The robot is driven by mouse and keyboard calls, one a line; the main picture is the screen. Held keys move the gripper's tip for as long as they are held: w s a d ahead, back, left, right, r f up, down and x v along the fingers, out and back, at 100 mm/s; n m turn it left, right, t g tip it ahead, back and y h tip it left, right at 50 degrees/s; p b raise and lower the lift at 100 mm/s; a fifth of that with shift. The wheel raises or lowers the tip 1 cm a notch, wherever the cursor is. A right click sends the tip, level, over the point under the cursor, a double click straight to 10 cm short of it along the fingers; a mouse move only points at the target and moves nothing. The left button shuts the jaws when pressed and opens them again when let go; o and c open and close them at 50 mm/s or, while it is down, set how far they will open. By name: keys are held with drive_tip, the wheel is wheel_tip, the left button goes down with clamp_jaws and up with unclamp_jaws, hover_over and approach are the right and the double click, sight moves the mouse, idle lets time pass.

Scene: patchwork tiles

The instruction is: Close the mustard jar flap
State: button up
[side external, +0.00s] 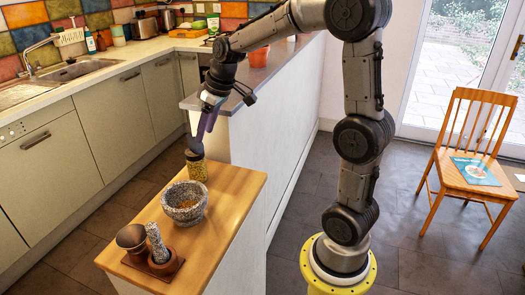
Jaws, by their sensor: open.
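The mustard jar (197,169) stands upright near the back left edge of the wooden worktop. It looks like clear glass with yellow-brown contents and a dark top. My gripper (197,143) is just above the jar, pointing down, with its purple fingers close to the jar's top. The gripper is open. The fingers and the small size hide the flap, so I cannot tell its position or whether the fingers touch it.
A granite mortar (184,203) stands in front of the jar. A stone pestle (157,243) and a brown cup (131,238) stand on a wooden base at the front left. The worktop's (222,215) right side is clear. A half-height wall (262,133) rises behind.

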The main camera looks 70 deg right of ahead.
drive_tip(key=s+a+r+n, duration=0.1)
drive_tip(key=s+a+r, duration=0.15)
drive_tip(key=r, duration=0.45)
drive_tip(key=s+a+r, duration=0.1)
drive_tip(key=s+r, duration=0.3)
drive_tip(key=r, duration=0.3)
drive_tip(key=s+a+f, duration=0.4)
drive_tip(key=s, duration=0.3)
drive_tip(key=s+a+f+t, duration=0.1)
drive_tip(key=s+a+f, duration=0.3)
drive_tip(key=s+a, duration=0.1)
drive_tip(key=shift+s+a+f+n, duration=0.15)
drive_tip(key=shift+s+f+n, duration=0.25)
drive_tip(key=shift+s, duration=0.45)
